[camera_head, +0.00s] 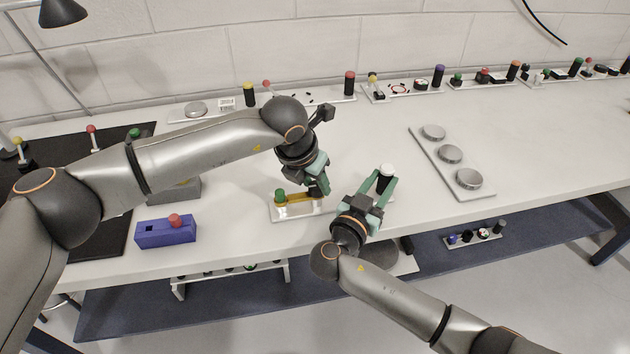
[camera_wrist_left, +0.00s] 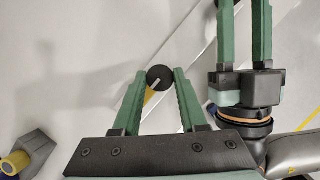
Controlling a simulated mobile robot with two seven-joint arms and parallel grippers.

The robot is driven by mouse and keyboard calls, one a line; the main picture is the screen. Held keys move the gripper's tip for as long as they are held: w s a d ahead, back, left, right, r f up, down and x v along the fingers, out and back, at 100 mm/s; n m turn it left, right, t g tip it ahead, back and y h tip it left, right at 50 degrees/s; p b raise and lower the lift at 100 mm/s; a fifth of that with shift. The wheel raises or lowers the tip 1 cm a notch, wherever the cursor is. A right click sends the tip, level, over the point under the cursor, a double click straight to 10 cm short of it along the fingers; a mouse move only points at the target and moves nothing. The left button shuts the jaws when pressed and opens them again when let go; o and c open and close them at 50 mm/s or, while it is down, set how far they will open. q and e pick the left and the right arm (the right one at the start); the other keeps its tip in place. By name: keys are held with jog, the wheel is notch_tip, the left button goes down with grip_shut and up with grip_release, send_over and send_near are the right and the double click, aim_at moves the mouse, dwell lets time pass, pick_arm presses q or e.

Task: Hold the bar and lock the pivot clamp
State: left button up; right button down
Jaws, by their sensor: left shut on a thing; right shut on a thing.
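A yellow-orange bar (camera_head: 301,197) lies across a pale fixture plate (camera_head: 292,212) on the bench, with a green knob (camera_head: 280,195) at its left end. My left gripper (camera_head: 325,189) is over the bar's right end. In the left wrist view its fingers (camera_wrist_left: 160,75) are shut on a round black post (camera_wrist_left: 160,78), with part of the yellow bar (camera_wrist_left: 152,96) showing below it. Which part is the pivot clamp I cannot tell.
A blue block with a red knob (camera_head: 166,232) stands left of the fixture. A plate with round metal discs (camera_head: 450,154) lies to the right. Several small fixtures line the wall. My two grippers are close together; the bench between them and the disc plate is clear.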

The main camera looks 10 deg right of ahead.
pick_arm(q)
grip_shut()
jog(key=shift+m, duration=0.4)
jog(key=m+g, duration=0.1)
jog(key=m, duration=0.1)
jog(key=m+g+h, duration=0.1)
jog(key=m, duration=0.2)
jog(key=shift+w+a+m, duration=0.1)
jog(key=shift+w+m, duration=0.05)
jog(key=shift+m, duration=0.15)
jog(key=m+g, duration=0.1)
jog(key=m, duration=0.2)
jog(key=shift+w+m+g, duration=0.1)
jog(key=shift+m+g, duration=0.2)
jog(key=shift+w+m+g, duration=0.1)
jog(key=shift+m+g, duration=0.5)
jog(key=shift+m, duration=1)
jog(key=o, duration=1)
grip_release()
